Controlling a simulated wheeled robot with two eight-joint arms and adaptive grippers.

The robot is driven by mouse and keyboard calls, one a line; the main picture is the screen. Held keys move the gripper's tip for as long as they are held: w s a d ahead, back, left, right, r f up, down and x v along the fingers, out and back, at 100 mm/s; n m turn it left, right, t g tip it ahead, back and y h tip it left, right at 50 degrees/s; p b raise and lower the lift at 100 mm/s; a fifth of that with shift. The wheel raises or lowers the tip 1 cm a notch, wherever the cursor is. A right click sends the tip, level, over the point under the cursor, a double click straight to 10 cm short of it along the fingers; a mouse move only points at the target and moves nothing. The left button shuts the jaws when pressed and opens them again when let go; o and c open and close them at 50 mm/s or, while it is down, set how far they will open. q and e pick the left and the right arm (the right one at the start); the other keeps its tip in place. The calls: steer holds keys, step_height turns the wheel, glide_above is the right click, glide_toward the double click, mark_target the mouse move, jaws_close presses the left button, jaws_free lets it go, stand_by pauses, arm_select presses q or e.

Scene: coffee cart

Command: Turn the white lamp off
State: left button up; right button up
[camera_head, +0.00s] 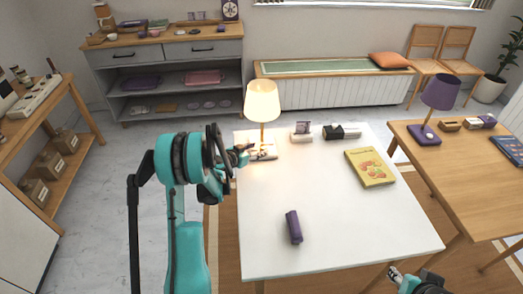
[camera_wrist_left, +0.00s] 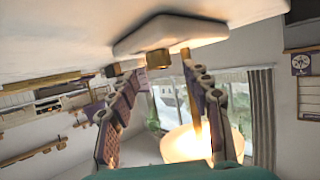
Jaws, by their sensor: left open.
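The white lamp (camera_head: 262,98) stands at the far left of the white table, its shade glowing warm. Its white base (camera_wrist_left: 170,34) shows upside down at the top of the left wrist view, with a small brass knob (camera_wrist_left: 158,59) on it. The lit shade (camera_wrist_left: 197,144) is low in that view, partly behind a finger. My left gripper (camera_head: 246,153) is open beside the lamp base. In the left wrist view its fingers (camera_wrist_left: 157,85) are spread, with the knob beyond and between them. My right gripper (camera_head: 397,274) only partly shows at the bottom edge.
A purple case (camera_head: 293,227), a yellow book (camera_head: 369,167), a black object (camera_head: 341,132) and a small white-purple item (camera_head: 301,132) are on the white table (camera_head: 350,240). A purple lamp (camera_head: 440,92) stands on the wooden table (camera_head: 470,185) at right. The white table's front right is clear.

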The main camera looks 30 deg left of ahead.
mark_target(263, 147)
arm_select(q)
steer(key=shift+b+x, duration=0.45)
steer(key=shift+x, duration=1.4)
steer(key=shift+c, duration=0.2)
jaws_close()
